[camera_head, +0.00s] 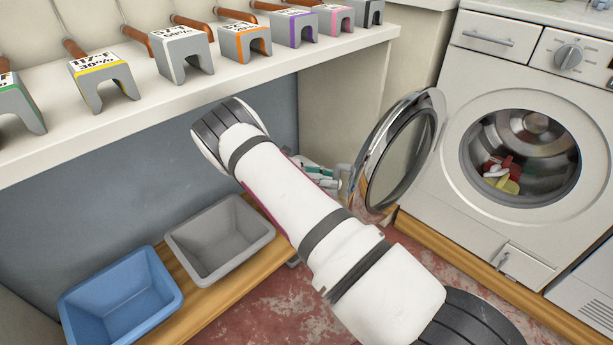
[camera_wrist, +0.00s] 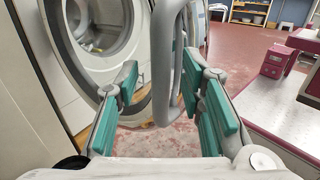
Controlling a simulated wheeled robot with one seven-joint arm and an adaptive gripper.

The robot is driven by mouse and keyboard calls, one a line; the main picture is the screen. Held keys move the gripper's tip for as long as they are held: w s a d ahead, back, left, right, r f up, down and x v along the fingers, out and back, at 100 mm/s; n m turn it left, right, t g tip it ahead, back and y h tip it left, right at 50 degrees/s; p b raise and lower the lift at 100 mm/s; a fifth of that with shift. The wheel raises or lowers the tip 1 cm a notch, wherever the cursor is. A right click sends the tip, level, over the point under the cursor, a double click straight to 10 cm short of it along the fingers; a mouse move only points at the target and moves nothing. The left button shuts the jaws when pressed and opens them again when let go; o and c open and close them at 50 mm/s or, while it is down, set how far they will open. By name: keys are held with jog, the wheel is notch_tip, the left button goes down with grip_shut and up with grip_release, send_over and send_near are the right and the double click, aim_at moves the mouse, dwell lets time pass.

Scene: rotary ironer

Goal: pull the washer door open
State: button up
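The white washer (camera_head: 462,195) stands at the right of the head view, its round opening uncovered. Its door (camera_head: 398,160), a chrome ring with dark glass, is swung wide out to the left. A grey loop handle (camera_head: 344,178) is on the door's outer side. My gripper (camera_head: 322,175) is beside this handle, partly hidden behind my arm. In the wrist view, its teal-padded fingers (camera_wrist: 163,88) are spread apart. The washer opening (camera_wrist: 95,25) shows at upper left there.
Colored clothes (camera_head: 503,175) lie in the drum. A white shelf (camera_head: 300,55) with several grey blocks runs above my arm. A grey bin (camera_head: 222,240) and a blue bin (camera_head: 120,300) sit on a low wooden ledge.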

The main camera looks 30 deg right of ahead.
jog(key=v, duration=0.8)
jog(key=shift+v, duration=1.15)
